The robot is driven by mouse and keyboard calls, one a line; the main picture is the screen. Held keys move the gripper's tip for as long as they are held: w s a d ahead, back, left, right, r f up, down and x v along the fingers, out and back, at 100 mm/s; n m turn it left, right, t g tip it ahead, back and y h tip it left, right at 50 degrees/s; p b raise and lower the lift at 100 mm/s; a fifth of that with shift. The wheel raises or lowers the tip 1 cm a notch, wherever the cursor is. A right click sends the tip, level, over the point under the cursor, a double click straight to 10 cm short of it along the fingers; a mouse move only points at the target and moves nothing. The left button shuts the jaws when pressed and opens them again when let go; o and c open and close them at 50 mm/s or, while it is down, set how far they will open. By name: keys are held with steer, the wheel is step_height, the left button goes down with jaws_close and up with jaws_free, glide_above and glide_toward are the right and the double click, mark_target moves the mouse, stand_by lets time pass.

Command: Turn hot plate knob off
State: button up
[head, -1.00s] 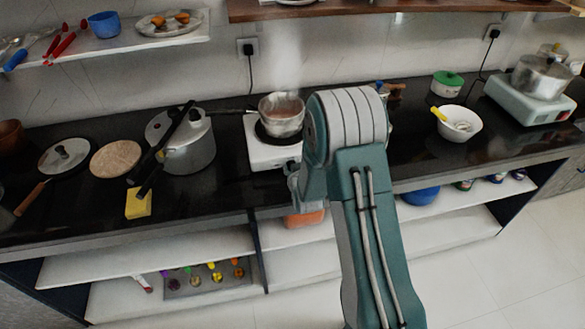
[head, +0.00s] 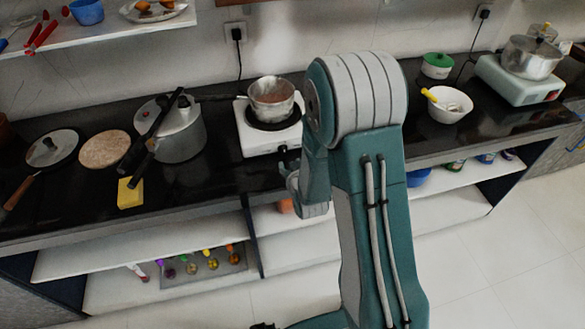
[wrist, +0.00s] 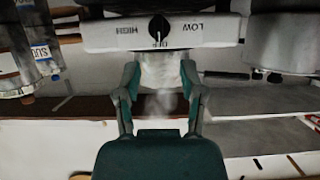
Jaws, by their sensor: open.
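The white hot plate (head: 252,141) stands on the dark counter, with a metal saucepan (head: 271,98) on its burner. In the wrist view its white front panel (wrist: 102,36) spans the top, and the picture seems upside down. The black knob (wrist: 159,27) sits at the middle of the panel, between HIGH and LOW labels. A short light mark shows on the knob beside a small label, too blurred to read surely. My gripper (wrist: 160,74) is open and empty, its two fingers spread just short of the panel below the knob. In the head view my arm hides most of it.
A pressure cooker (head: 184,138) stands left of the hot plate, with a yellow sponge (head: 131,192) near the counter edge. A white bowl (head: 452,107) and a second cooker with a pot (head: 530,60) are to the right. Open shelves (head: 150,253) run below the counter.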

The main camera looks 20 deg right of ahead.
steer(key=v, duration=0.2)
steer(key=shift+s+r, duration=0.15)
steer(key=shift+s, duration=0.2)
steer(key=s+r+g, duration=0.2)
steer(key=s+r, duration=0.2)
steer(key=r, duration=0.3)
steer(key=s+r+g, duration=0.2)
steer(key=s+r, duration=0.2)
steer(key=r, duration=0.4)
steer(key=s+r+g, duration=0.2)
steer(key=s+r, duration=0.1)
steer(key=s, duration=0.5)
steer(key=s+r+g, duration=0.2)
steer(key=s+r, duration=0.2)
steer(key=s, duration=0.5)
steer(key=shift+s+d+r, duration=0.15)
steer(key=shift+s+r, duration=0.1)
